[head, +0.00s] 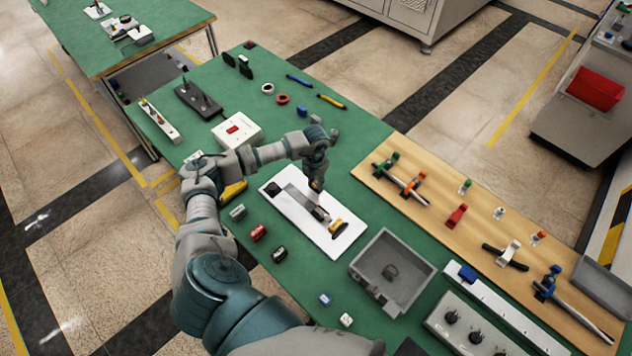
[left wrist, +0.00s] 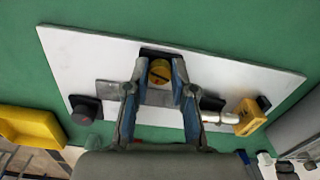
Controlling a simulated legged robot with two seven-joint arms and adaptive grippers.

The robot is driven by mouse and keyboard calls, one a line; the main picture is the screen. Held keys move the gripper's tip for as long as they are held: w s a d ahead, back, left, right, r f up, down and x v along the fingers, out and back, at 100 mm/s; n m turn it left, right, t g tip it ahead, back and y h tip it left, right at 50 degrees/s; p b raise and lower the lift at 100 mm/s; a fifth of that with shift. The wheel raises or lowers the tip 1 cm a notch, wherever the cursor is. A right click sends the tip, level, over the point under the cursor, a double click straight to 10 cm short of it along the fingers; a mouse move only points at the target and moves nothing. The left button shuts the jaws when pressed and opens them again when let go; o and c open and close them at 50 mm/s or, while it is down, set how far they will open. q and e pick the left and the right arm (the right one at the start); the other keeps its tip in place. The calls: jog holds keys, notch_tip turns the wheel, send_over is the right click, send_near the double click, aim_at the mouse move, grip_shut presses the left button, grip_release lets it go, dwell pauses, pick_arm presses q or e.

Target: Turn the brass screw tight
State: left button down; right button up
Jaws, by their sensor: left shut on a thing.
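The brass screw (left wrist: 160,71) is a round yellow head with a dark slot, on a dark block at the edge of a grey metal strip. The strip lies on a white board (left wrist: 90,52). My left gripper (left wrist: 159,80) has one finger on each side of the screw head and is shut on it. In the head view my left gripper (head: 317,186) points down over the far side of the white board (head: 341,246), and the screw is mostly hidden by it. My right gripper is not in view.
On the board are a black knob (head: 273,188), a dark block (head: 321,213) and a yellow-and-black piece (head: 337,227). A grey bin (head: 422,277) stands close to the right. A wooden panel (head: 466,225) holds clamps. Several small parts lie left of the board.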

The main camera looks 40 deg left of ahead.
pick_arm(q)
jog(key=m+b, duration=0.1)
jog(key=m, duration=0.1)
jog(key=shift+m, duration=0.4)
jog(key=m+b, duration=0.1)
jog(key=m, duration=0.2)
jog(key=shift+m, duration=0.3)
jog(key=m+b, duration=0.1)
jog(key=m, duration=0.3)
jog(key=shift+a, duration=0.1)
jog(key=shift+r+m+b, duration=0.15)
jog(key=shift+m+b, duration=0.4)
jog(key=shift+m, duration=0.45)
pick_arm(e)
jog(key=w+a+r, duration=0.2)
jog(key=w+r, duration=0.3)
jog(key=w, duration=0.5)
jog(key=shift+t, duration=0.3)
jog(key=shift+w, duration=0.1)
pick_arm(q)
jog(key=c, duration=1)
grip_release()
jog(key=shift+o, duration=0.2)
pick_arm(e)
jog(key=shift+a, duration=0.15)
